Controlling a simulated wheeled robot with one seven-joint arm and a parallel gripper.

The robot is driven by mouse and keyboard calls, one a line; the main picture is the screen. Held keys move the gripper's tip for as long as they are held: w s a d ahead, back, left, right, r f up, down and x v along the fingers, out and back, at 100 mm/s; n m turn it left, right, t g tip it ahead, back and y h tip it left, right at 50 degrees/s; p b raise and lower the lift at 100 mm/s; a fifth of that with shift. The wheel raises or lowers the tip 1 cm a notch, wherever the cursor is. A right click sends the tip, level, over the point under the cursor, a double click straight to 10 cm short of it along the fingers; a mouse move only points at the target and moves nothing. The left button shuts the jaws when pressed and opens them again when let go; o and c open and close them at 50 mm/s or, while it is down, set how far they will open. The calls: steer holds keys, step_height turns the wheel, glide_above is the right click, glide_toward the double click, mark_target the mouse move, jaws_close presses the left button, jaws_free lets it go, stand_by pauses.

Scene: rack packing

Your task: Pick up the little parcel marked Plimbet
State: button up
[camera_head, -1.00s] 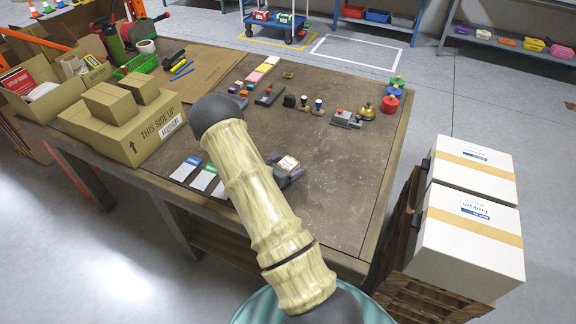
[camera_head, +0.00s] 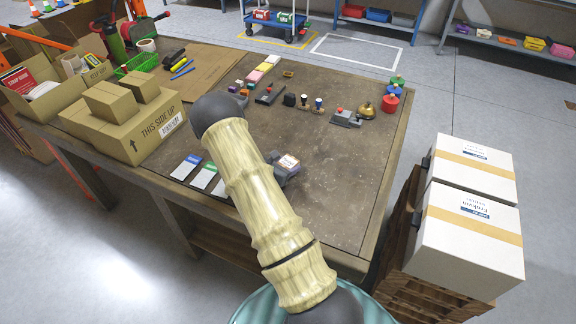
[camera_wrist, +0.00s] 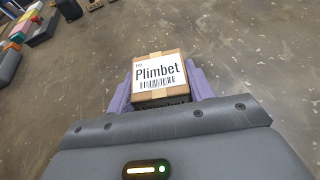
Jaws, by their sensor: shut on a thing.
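The little parcel is a small brown box with a white label reading Plimbet and a barcode; it shows in the middle of the wrist view (camera_wrist: 160,80). My gripper (camera_wrist: 160,90) has its purple fingers on both sides of the parcel and is shut on it. In the head view the parcel (camera_head: 288,162) shows at the far side of my arm, above or on the workbench (camera_head: 330,200). My gripper (camera_head: 283,170) is partly hidden there by my arm. I cannot tell whether the parcel touches the bench top.
Cards (camera_head: 186,167) lie near the bench's front edge. Stamps (camera_head: 304,103), a brass bell (camera_head: 367,109) and coloured pots (camera_head: 390,104) stand towards the back. A large carton (camera_head: 130,135) is at the left. White boxes (camera_head: 470,240) stand right of the bench. The bench right of my gripper is clear.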

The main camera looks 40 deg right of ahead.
mark_target(286, 163)
steer(key=shift+r, duration=0.15)
step_height(286, 163, up, 10)
steer(key=shift+f+b, duration=0.1)
steer(key=shift+b, duration=0.2)
stand_by(0.5)
